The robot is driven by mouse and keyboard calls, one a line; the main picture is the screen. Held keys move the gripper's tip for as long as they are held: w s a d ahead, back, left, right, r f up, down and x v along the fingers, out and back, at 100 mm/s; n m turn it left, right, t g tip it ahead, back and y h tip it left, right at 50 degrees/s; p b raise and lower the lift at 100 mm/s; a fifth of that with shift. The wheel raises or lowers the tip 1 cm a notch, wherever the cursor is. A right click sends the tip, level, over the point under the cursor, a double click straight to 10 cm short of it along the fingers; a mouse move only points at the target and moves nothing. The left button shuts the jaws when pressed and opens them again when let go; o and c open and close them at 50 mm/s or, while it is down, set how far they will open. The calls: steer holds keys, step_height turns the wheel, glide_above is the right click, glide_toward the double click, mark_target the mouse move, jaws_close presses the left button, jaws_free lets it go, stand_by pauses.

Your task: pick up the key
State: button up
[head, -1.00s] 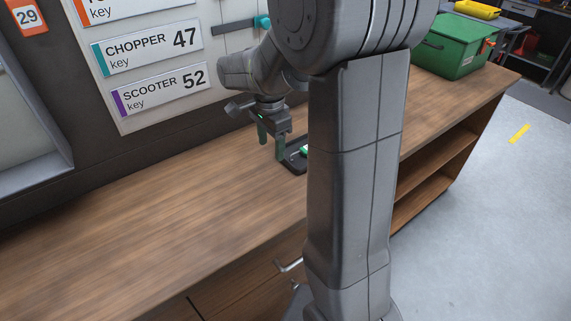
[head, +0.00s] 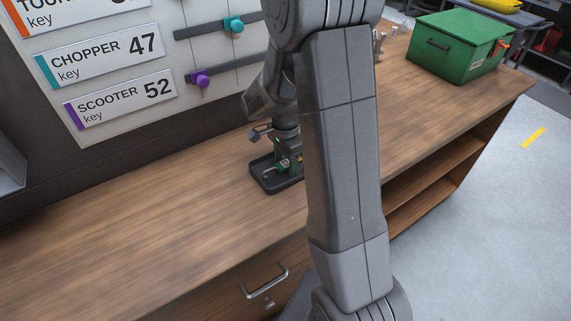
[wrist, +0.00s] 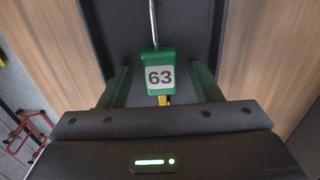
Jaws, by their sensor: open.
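The key lies in a black tray (head: 277,189). In the wrist view its green head (wrist: 159,58) bears a white label reading 63, and its silver shank (wrist: 154,22) points away along the tray (wrist: 205,20). A small yellow part shows just below the head. My gripper (wrist: 161,82) is open, with one green finger on each side of the key's head and visible gaps between. In the head view my gripper (head: 287,163) is low at the tray. My arm hides part of the tray there, and the key is too small to make out well.
The wooden counter (head: 130,220) is clear to the left of the tray. A key board (head: 130,75) with CHOPPER 47 and SCOOTER 52 labels stands behind. A green box (head: 455,50) sits at the counter's far right. A drawer handle (head: 265,282) juts out in front.

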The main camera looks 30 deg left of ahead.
steer(key=c, duration=1)
steer(key=shift+r, duration=0.15)
